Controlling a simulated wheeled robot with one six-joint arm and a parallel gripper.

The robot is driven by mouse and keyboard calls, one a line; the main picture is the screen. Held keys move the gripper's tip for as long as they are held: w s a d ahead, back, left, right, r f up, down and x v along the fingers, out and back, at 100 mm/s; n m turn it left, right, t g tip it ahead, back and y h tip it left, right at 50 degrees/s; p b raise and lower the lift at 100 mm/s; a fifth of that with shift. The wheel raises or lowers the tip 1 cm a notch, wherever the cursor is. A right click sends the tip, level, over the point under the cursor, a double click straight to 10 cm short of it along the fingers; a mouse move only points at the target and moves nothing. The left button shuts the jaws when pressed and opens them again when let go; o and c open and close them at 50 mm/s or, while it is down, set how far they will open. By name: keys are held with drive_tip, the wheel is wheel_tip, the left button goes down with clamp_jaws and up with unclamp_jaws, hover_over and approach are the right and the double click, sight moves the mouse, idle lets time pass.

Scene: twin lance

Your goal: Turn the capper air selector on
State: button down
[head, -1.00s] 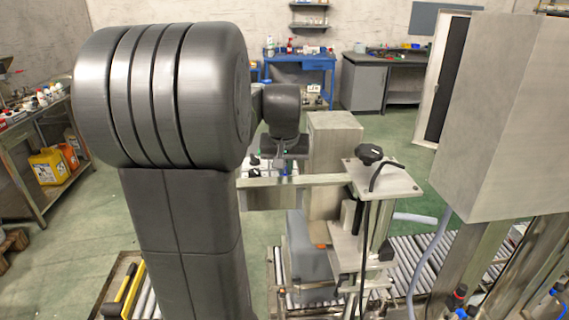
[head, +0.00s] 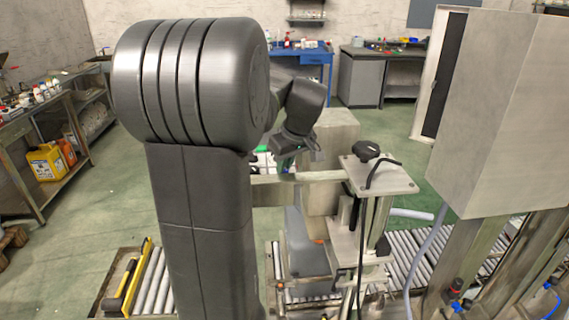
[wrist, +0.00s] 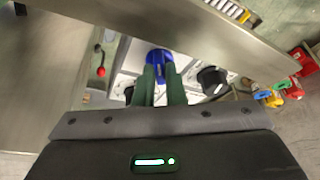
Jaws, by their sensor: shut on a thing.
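In the wrist view, a blue knob (wrist: 160,60) sits on a white panel (wrist: 186,68) between two black knobs, the right one (wrist: 212,80) plainer to see. The two green fingers of my gripper (wrist: 158,78) are shut on the blue knob. They hide its lower part, and no label or pointer can be read. In the head view, my gripper (head: 284,158) is small, beside the pale metal box behind the bracket. The white panel is mostly hidden there.
A metal beam (wrist: 215,38) crosses close above the panel in the wrist view. A red-tipped lever (wrist: 101,71) is at its left. In the head view, a bracket with a black knob (head: 366,150) and a large grey cabinet (head: 490,110) stand to the right.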

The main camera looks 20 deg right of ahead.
idle(0.4)
drive_tip(key=c, duration=1.5)
unclamp_jaws()
drive_tip(key=shift+r, duration=0.1)
drive_tip(key=b+v, duration=0.1)
drive_tip(key=v, duration=1.2)
drive_tip(key=shift+s+r, duration=0.15)
drive_tip(key=shift+r, duration=0.15)
drive_tip(key=shift+d+f, duration=0.1)
drive_tip(key=p+x, duration=0.1)
drive_tip(key=x, duration=1.2)
drive_tip(key=shift+f, duration=0.35)
drive_tip(key=shift+r, duration=0.15)
